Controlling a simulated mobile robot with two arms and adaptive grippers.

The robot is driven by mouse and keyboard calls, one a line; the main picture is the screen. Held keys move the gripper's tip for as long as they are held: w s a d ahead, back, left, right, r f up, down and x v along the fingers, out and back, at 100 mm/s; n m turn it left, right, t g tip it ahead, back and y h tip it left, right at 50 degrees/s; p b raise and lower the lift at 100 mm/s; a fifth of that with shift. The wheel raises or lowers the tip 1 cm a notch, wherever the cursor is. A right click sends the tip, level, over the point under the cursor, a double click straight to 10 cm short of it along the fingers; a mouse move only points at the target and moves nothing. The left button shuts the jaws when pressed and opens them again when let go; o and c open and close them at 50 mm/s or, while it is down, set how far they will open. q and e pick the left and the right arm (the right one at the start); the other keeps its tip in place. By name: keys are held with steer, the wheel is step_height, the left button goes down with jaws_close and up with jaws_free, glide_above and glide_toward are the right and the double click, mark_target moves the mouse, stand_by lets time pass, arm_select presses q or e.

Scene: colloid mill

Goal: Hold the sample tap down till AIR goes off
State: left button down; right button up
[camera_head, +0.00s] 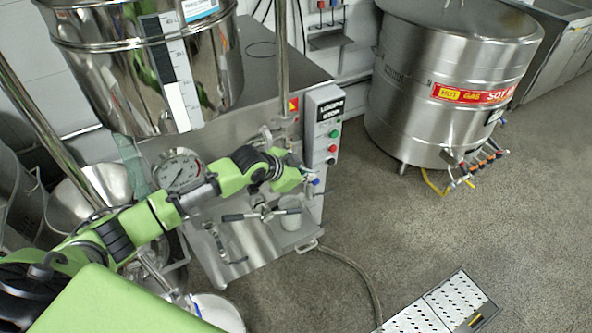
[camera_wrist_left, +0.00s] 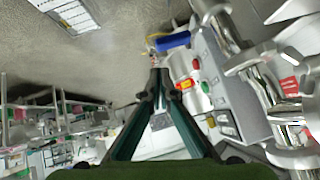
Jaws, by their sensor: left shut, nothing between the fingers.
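A small blue lever (camera_head: 315,181), which looks like the sample tap's handle, sits at the mill's front right beside my left gripper (camera_head: 307,176). In the left wrist view the blue lever (camera_wrist_left: 173,41) lies just beyond my shut fingertips (camera_wrist_left: 158,78). The fingers hold nothing. I cannot tell whether they touch the lever. A control box (camera_head: 325,125) with a dark label and green and red buttons stands behind the gripper. I cannot make out an AIR lamp or its state. My right gripper is not in view.
A round gauge (camera_head: 178,170) and a steel hopper (camera_head: 150,75) are near my left arm. A white cup (camera_head: 290,213) is below the gripper. A large steel kettle (camera_head: 440,90) stands back right. A hose (camera_head: 355,268) crosses the open floor; a perforated plate (camera_head: 455,300) lies at front right.

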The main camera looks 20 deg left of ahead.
arm_select(q)
steer(key=v, duration=0.6)
steer(key=shift+r+b, duration=0.2)
steer(key=shift+b, duration=0.15)
steer(key=shift+s, duration=0.15)
